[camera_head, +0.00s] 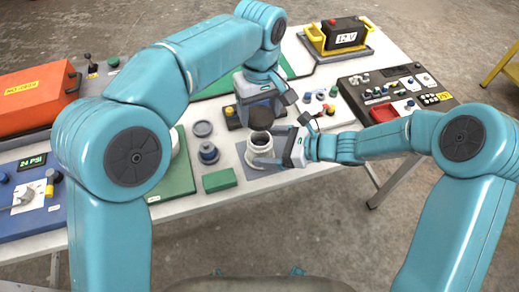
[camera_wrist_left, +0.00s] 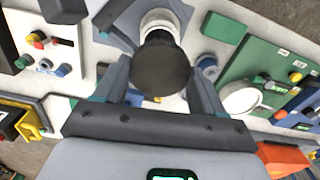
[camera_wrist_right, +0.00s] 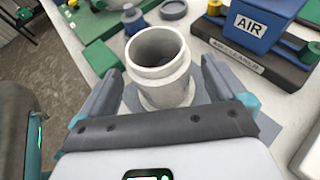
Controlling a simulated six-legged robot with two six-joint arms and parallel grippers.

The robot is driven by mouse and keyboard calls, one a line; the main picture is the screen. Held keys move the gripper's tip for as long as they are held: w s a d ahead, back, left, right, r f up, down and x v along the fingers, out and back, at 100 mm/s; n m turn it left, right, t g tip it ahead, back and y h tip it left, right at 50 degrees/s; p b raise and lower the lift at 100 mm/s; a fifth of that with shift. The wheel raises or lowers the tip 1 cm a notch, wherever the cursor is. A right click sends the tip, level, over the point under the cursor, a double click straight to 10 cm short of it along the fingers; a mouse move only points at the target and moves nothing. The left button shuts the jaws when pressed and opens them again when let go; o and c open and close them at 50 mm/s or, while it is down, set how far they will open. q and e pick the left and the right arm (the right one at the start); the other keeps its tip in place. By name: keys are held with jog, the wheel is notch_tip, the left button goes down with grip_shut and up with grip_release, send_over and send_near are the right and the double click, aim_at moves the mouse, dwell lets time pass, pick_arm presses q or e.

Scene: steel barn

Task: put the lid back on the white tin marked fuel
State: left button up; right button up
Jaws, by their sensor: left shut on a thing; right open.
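The white tin (camera_head: 261,156) stands upright and uncovered on a grey mat (camera_head: 285,176) near the table's front edge. Its open mouth and empty-looking inside show in the right wrist view (camera_wrist_right: 160,75); I see no fuel marking. My left gripper (camera_head: 261,110) is shut on a dark round lid (camera_head: 261,119), held above the tin. In the left wrist view the lid (camera_wrist_left: 162,70) sits between the fingers and partly hides the tin (camera_wrist_left: 162,22). My right gripper (camera_head: 276,147) is open, with one finger on each side of the tin; I cannot tell whether they touch it.
A green block (camera_head: 219,180), a blue-grey jar (camera_head: 208,153) and a grey disc (camera_head: 203,129) lie left of the tin. A blue AIR block (camera_wrist_right: 252,22) stands behind it. A dark control panel (camera_head: 395,90) is at right, an orange case (camera_head: 35,95) at far left.

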pick_arm(q)
jog(key=shift+d, duration=0.1)
pick_arm(e)
jog(key=shift+x, duration=1.25)
jog(key=shift+a, duration=0.2)
jog(key=shift+d, duration=0.1)
jog(key=c, duration=1.5)
pick_arm(q)
jog(key=shift+f, duration=2.5)
jog(key=shift+f, duration=0.85)
